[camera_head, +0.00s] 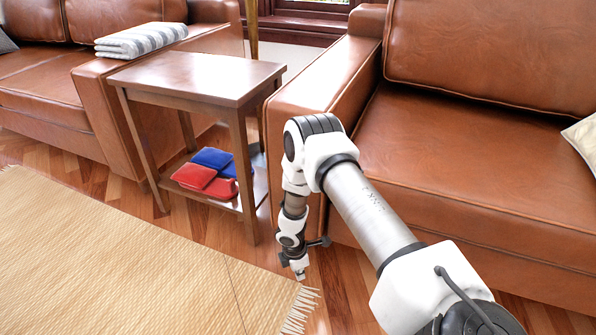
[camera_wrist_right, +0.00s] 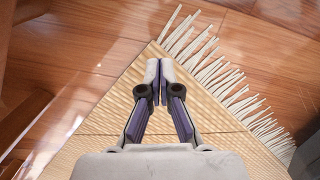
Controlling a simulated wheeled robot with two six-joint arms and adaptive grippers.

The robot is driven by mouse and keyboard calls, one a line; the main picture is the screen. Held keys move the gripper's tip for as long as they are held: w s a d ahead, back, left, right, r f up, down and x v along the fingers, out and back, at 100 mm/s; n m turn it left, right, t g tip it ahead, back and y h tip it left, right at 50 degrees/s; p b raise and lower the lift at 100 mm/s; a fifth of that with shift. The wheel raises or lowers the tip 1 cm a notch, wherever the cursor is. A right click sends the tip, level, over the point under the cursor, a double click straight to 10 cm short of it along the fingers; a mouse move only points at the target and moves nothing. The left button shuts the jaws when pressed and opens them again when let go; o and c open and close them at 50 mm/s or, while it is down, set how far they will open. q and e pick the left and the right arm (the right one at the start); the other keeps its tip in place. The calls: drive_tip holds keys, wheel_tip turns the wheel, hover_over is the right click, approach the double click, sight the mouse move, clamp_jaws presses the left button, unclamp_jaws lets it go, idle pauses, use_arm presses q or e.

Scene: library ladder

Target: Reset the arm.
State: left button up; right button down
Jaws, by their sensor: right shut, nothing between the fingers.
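My right arm reaches in from the lower right of the head view, bends at the elbow and hangs down in front of the right sofa. Its gripper (camera_head: 300,274) points down over the fringed corner of the rug. In the right wrist view the right gripper (camera_wrist_right: 159,82) is shut, its two fingertips together with nothing between them. The rug corner lies below the fingers. My left gripper is not in view.
Brown leather sofas (camera_head: 450,150) stand on both sides. A striped folded blanket (camera_head: 140,40) lies on the left armrest. The woven rug (camera_head: 110,260) is clear.

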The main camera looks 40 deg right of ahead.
drive_tip(key=r, duration=0.6)
drive_tip(key=shift+w+a, duration=0.1)
drive_tip(key=shift+a, duration=0.25)
